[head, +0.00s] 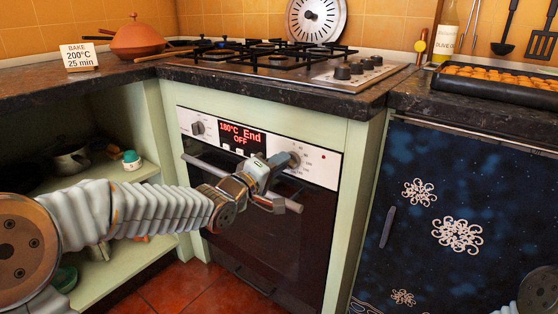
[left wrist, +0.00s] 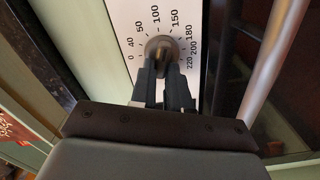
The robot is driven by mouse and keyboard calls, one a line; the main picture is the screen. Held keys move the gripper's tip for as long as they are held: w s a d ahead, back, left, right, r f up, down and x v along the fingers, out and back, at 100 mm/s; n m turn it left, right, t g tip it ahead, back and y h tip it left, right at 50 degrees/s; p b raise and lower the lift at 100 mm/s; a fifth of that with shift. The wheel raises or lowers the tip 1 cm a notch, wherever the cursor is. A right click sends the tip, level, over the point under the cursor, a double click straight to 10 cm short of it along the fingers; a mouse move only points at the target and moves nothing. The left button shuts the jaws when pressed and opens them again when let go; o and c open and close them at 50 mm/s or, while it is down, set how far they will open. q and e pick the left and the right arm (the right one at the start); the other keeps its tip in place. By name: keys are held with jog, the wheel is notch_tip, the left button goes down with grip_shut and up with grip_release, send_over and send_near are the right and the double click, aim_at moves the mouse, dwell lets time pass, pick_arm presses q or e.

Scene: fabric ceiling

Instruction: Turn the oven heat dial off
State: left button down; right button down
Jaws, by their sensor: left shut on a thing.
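The oven (head: 270,240) has a white control panel with a red display (head: 241,138) reading "180°C End OFF". The heat dial (head: 294,158) is the grey knob right of the display. In the left wrist view, the heat dial (left wrist: 159,47) sits amid numbers from 0 to 220. My left gripper (head: 284,166) reaches the panel from the left and is shut on the heat dial. Its two dark fingers (left wrist: 161,68) close around the knob in the wrist view. The dial's exact setting is hard to tell. My right gripper is not in view.
A second knob (head: 198,128) sits left of the display. The oven handle bar (head: 293,204) runs just below my gripper. The hob (head: 270,57) and dark counter are above. A blue cabinet door (head: 440,200) stands at right, open shelves (head: 110,174) at left.

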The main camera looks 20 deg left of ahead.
pick_arm(q)
jog(key=n, duration=0.2)
jog(key=n+p, duration=0.1)
jog(key=n, duration=0.1)
jog(key=shift+f+n, duration=0.2)
jog(key=shift+n, duration=0.1)
jog(key=n+p, duration=0.1)
jog(key=n, duration=0.2)
jog(key=shift+f+n+p, duration=0.2)
jog(key=shift+n+p, duration=0.1)
jog(key=shift+p, duration=0.05)
jog(key=n+p, duration=0.1)
jog(key=n, duration=0.3)
jog(key=shift+d+f+n+p, duration=0.1)
jog(key=shift+f+n+p, duration=0.05)
jog(key=shift+n+p, duration=0.2)
jog(key=n+p, duration=0.1)
jog(key=n, duration=0.1)
jog(key=n+p, duration=0.1)
jog(key=n, duration=0.1)
jog(key=shift+s+d+f+n, duration=0.1)
jog(key=shift+s+d+n, duration=0.05)
jog(key=shift+d+n, duration=0.1)
jog(key=shift+d+f+n+p, duration=0.1)
jog(key=shift+n+p, duration=0.6)
jog(key=shift+n, duration=0.4)
jog(key=shift+d+f+n+p, duration=0.1)
jog(key=shift+n+p, duration=0.6)
jog(key=shift+n, duration=0.4)
jog(key=shift+s, duration=0.1)
